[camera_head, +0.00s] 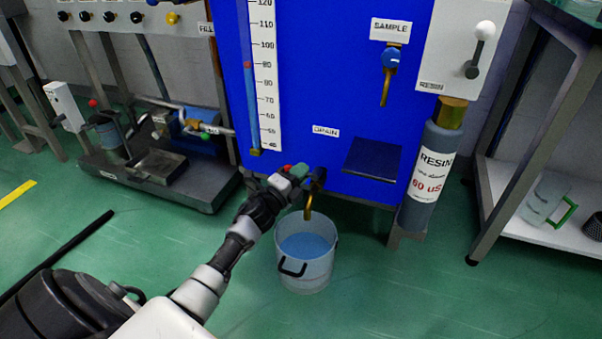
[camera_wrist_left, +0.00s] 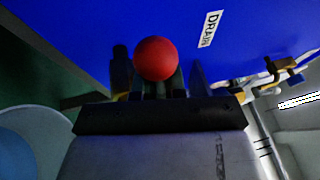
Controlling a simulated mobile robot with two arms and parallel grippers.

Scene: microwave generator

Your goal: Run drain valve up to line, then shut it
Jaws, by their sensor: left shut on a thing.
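The drain valve has a red ball knob (camera_head: 299,170) and a brass spout (camera_head: 308,206), low on the blue tank (camera_head: 330,75) near the DRAIN label (camera_head: 326,131). My left gripper (camera_head: 287,180) is shut on the red knob; the left wrist view shows the knob (camera_wrist_left: 155,58) between its fingers. A clear bucket (camera_head: 306,270) with blue liquid stands under the spout. I cannot make out a falling stream. The tank's level gauge (camera_head: 252,110) has a numbered scale (camera_head: 267,80) and a small red mark (camera_head: 247,64) between 80 and 90. My right gripper is out of view.
A sample tap (camera_head: 389,60) and a small dark blue shelf (camera_head: 372,158) are on the tank. A RESIN cylinder (camera_head: 430,165) stands to its right. A pump cart (camera_head: 160,170) is at left, a metal rack (camera_head: 530,150) at right. The green floor before the bucket is clear.

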